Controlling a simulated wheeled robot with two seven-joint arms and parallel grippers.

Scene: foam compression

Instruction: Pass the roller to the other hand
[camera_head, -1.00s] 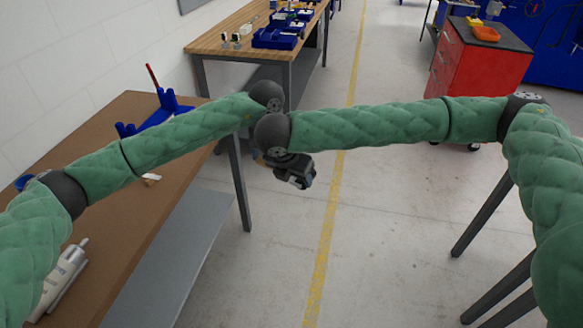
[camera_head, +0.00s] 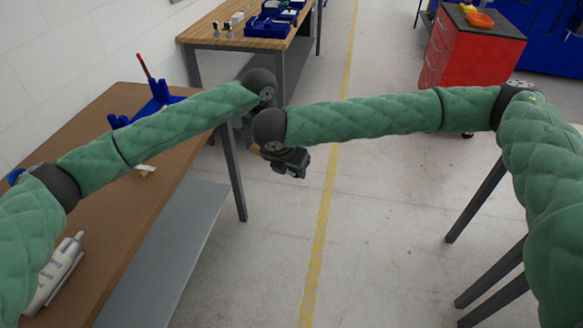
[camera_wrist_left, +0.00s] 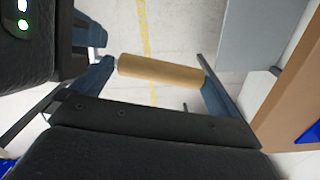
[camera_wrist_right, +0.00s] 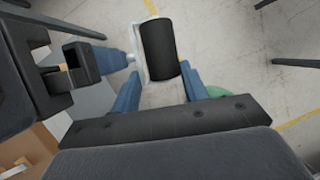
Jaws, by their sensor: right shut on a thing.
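The roller has a tan wooden handle (camera_wrist_left: 160,70), a white frame and a black cylinder (camera_wrist_right: 158,50). My right gripper (camera_head: 288,161) is shut on the roller; in its wrist view the black cylinder shows just beyond its blue fingers. My left gripper (camera_wrist_left: 157,64) is open, its fingers wide apart, with the wooden handle lying across the space between them. The two grippers are very close together, and the left one shows at the left of the right wrist view (camera_wrist_right: 90,62). In the head view the roller is mostly hidden by the arms.
A brown table (camera_head: 130,215) at left holds a white bottle (camera_head: 58,268) and a blue rack (camera_head: 155,100). A wooden workbench (camera_head: 225,38) and a red cabinet (camera_head: 465,50) stand farther back. Floor under the grippers is clear.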

